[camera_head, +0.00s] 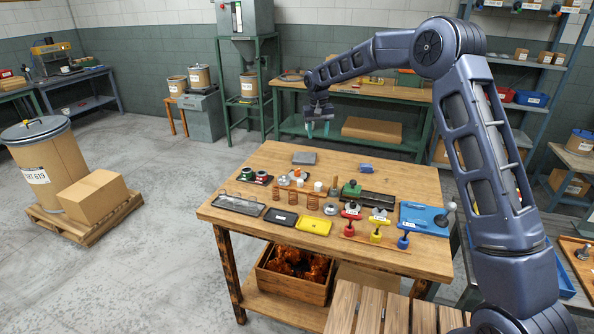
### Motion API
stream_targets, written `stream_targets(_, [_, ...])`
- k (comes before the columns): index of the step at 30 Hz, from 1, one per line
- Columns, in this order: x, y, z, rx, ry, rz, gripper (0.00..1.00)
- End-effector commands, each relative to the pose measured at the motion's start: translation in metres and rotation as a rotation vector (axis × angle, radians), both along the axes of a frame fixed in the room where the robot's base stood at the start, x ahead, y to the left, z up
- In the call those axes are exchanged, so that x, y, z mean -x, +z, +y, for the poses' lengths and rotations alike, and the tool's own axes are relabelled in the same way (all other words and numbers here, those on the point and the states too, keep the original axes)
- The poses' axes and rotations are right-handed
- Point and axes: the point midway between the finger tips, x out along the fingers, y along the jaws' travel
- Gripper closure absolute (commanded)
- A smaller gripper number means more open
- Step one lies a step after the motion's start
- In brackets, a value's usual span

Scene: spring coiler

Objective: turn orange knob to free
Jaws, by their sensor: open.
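A wooden workbench (420,262) stands in the middle of the camera_head view, with small parts on top. A tiny orange spot (298,173) shows among small pale parts near the middle of its top; it is too small to tell if it is the orange knob, and no setting can be read. My gripper (318,130) hangs from my arm above the far side of the bench, pointing down. It is open and empty, well apart from the parts on the bench.
Copper-coloured coils (293,195), a yellow tray (314,225), a black tray (280,215) and a blue plate (424,218) lie on the bench. Red, yellow and blue handled pieces (376,236) stand near the front edge. My arm covers the right side.

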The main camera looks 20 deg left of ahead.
Motion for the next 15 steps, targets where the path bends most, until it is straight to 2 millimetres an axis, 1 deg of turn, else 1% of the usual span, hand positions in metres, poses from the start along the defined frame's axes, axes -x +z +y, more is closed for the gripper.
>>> stream_targets(1, [0.002, -0.017, 0.019, 0.005, 0.012, 0.010, 0.52])
stream_targets(3, [0.005, -0.034, 0.040, 0.009, 0.022, 0.019, 0.52])
stream_targets(6, [0.009, -0.055, 0.064, 0.015, 0.032, 0.030, 0.52])
stream_targets(10, [0.013, -0.073, 0.082, 0.020, 0.041, 0.038, 0.52])
stream_targets(12, [0.014, -0.077, 0.087, 0.021, 0.043, 0.040, 0.52])
stream_targets(15, [0.014, -0.082, 0.089, 0.021, 0.044, 0.041, 0.52])
